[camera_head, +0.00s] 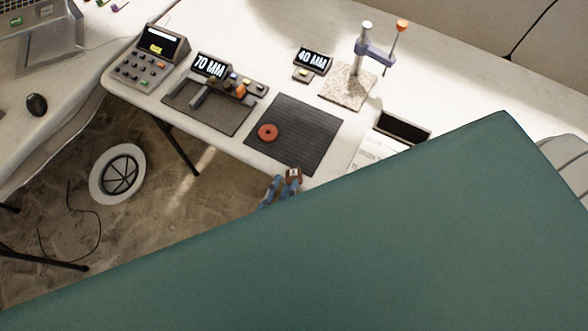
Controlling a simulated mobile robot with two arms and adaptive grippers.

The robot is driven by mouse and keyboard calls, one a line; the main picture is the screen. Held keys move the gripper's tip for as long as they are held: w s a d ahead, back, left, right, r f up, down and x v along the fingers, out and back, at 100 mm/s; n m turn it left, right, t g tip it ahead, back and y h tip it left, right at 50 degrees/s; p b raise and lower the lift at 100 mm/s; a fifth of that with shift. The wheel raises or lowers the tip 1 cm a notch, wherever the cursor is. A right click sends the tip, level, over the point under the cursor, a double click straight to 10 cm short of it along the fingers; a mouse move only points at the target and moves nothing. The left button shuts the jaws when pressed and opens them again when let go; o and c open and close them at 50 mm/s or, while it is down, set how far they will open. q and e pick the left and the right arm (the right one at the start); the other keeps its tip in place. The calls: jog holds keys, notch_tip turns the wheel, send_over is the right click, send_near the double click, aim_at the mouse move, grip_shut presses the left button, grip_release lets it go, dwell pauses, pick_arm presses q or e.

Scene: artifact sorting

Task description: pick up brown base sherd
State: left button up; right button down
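A small brown piece (293,174) with a pale mark, which may be the brown base sherd, shows at the front edge of the white table, just below the dark mat. My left gripper (281,186) has blue fingers and is right at this piece, with one finger below it and the other to its left. I cannot tell whether the fingers grip it or only stand beside it. The rest of my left arm is hidden behind a large teal surface. My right gripper is not in view.
A 70 MM display (211,65), a 40 MM display (313,60), a keypad device (150,58) and a stand on a speckled base (346,88) are behind. An open dark box (403,127) is right. The teal surface (350,250) blocks the lower right.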

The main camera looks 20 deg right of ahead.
pick_arm(q)
jog(key=shift+s+f, duration=0.1)
grip_shut()
